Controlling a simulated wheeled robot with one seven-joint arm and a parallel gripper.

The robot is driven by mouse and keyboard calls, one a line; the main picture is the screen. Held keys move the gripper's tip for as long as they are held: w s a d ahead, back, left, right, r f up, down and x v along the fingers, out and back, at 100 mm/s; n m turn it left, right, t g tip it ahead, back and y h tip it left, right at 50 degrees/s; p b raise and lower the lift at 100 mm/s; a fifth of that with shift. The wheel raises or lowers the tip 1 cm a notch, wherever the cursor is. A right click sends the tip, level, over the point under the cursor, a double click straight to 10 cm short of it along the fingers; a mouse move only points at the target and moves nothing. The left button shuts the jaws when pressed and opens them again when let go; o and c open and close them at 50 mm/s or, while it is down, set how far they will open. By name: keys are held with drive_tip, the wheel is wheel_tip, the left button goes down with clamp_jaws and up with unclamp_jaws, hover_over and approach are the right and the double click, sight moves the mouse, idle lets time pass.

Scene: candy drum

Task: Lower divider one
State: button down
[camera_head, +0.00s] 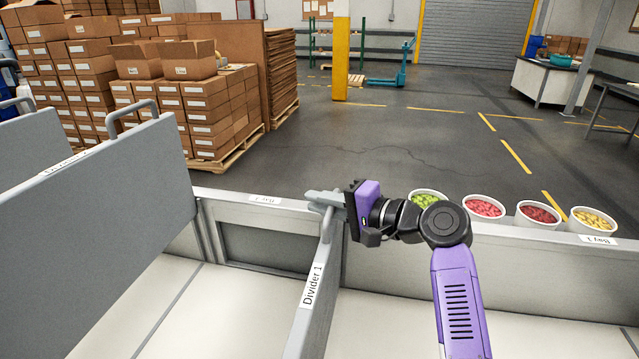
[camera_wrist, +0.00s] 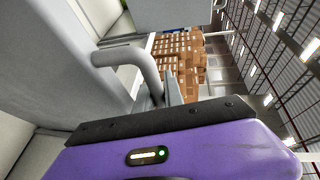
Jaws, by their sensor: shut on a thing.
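Divider one (camera_head: 298,340) is a grey upright panel with a white "Divider 1" label along its top edge. That edge is near the level of the bin's back wall. My gripper (camera_head: 326,200) reaches from the right to the divider's far end and is shut on its grey handle. In the wrist view a bent grey tube handle (camera_wrist: 140,62) runs down behind the black edge of my purple gripper body. The fingertips are mostly hidden there, and the exact grip is hard to see.
A taller grey divider (camera_head: 90,220) with a tube handle stands raised at left. The back wall carries bay labels. Tubs of green (camera_head: 428,198), pink (camera_head: 483,207), dark red (camera_head: 538,214) and yellow (camera_head: 593,219) candy stand along it at right. Stacked cartons (camera_head: 200,110) stand behind.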

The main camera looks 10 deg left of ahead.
drive_tip(key=shift+f+b, duration=0.5)
drive_tip(key=shift+f, duration=1.4)
drive_tip(key=shift+d+f, duration=0.1)
drive_tip(key=c, duration=1.5)
unclamp_jaws()
drive_tip(key=shift+o, duration=0.2)
drive_tip(key=v, duration=0.7)
drive_tip(key=shift+d+r, duration=0.25)
drive_tip(key=shift+d, duration=0.05)
drive_tip(key=shift+s, duration=0.15)
